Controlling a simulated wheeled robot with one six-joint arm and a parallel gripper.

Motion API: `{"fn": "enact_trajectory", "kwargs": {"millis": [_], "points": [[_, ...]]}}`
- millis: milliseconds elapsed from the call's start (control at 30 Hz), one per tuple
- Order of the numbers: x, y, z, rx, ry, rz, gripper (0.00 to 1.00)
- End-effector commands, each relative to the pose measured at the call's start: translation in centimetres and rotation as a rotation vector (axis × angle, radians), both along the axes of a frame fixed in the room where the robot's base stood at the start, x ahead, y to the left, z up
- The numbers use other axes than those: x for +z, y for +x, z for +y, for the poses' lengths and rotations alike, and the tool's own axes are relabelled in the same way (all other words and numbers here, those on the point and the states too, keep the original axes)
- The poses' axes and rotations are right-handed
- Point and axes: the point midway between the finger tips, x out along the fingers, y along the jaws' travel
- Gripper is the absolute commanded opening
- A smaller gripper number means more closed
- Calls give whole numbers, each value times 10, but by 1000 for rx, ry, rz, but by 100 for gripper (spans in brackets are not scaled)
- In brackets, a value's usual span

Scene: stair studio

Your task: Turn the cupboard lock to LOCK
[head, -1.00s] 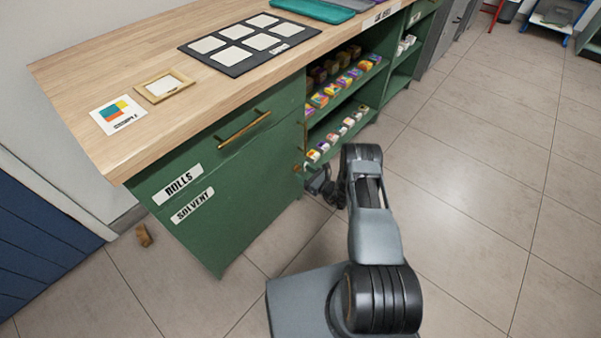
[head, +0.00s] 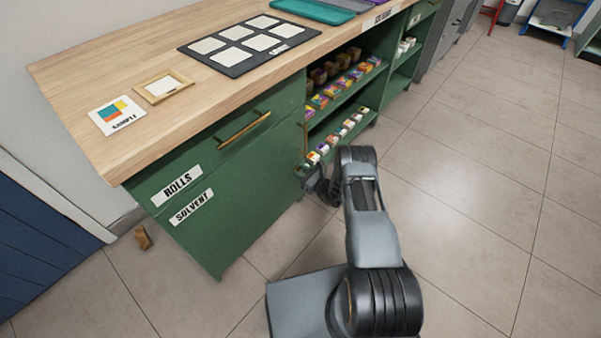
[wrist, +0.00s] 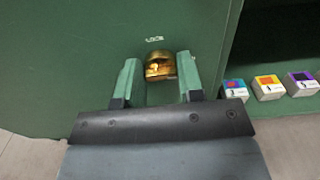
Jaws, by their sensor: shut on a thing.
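The brass cupboard lock (wrist: 160,67) sits on the green cupboard door (wrist: 75,60) in the wrist view, under a small white marking (wrist: 154,39) that is too blurred to read surely. My gripper (wrist: 159,76) has one green finger on each side of the lock and is shut on it. The finger contact is partly hard to see. In the head view my gripper (head: 306,172) is at the right edge of the door front, below the long brass handle. The lock is hidden there by my gripper. I cannot tell the exact angle of the lock.
Open shelves with several small coloured boxes (head: 325,150) are right of the door; a few also show in the wrist view (wrist: 268,87). The wooden worktop (head: 150,120) overhangs the cupboard. The tiled floor (head: 470,170) to the right is clear. A brown block (head: 143,238) lies on the floor.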

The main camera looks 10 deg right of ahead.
Motion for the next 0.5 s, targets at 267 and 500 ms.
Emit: {"fn": "enact_trajectory", "kwargs": {"millis": [267, 500], "points": [[0, 0, 0, 1, -3, -2, 11], [-1, 0, 0, 1, -66, -49, 11]]}}
